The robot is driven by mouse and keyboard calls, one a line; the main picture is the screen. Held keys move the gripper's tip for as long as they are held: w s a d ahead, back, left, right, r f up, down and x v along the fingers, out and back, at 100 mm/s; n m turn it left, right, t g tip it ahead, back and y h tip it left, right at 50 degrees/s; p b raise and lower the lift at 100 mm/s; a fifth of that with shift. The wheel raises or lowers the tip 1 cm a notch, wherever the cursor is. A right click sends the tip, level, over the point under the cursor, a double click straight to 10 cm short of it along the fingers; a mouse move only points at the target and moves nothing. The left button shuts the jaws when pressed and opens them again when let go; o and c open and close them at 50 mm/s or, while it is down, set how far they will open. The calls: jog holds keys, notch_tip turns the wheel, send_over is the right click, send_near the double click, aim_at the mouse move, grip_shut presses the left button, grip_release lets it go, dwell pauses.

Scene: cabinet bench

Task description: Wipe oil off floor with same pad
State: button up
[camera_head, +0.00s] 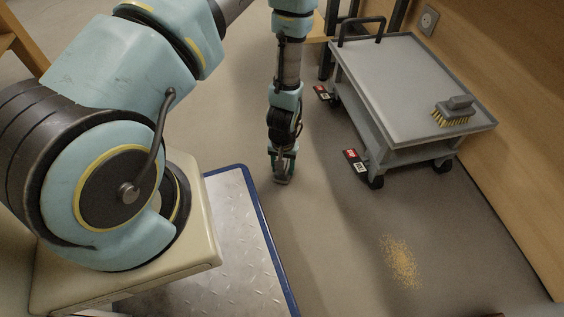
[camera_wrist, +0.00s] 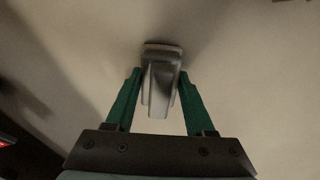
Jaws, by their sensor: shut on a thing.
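My gripper (camera_head: 283,172) points down close to the floor, left of the grey cart. In the wrist view its two green fingers (camera_wrist: 158,98) are shut on the grey handle of a pad (camera_wrist: 162,60). The pad also shows in the head view as a small grey shape (camera_head: 282,181) at the tip of my gripper. I cannot tell whether it touches the floor. The pad's underside is hidden. No clear oil patch shows on the floor (camera_head: 235,115) in either view.
A grey cart (camera_head: 400,85) stands at the right, with a yellow-bristled brush (camera_head: 454,111) on top and red-and-black tags near its wheels. Yellowish crumbs (camera_head: 401,262) lie on the floor at lower right. A blue-edged metal plate (camera_head: 235,235) lies beside my base. Wooden panels (camera_head: 500,50) bound the right.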

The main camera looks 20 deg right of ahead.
jog(key=shift+s+a+p, duration=0.2)
jog(key=shift+s+p, duration=0.3)
jog(key=shift+s, duration=0.9)
jog(key=shift+r, duration=0.1)
jog(key=shift+w+d+f, duration=0.1)
jog(key=shift+w+d, duration=0.05)
jog(key=shift+w, duration=0.8)
jog(key=shift+w+d+f, duration=0.1)
jog(key=shift+w, duration=0.8)
jog(key=shift+w+d+r, duration=0.1)
jog(key=shift+w+d, duration=0.1)
jog(key=shift+w, duration=1.6)
notch_tip(320, 180, up, 9)
jog(key=p, duration=0.8)
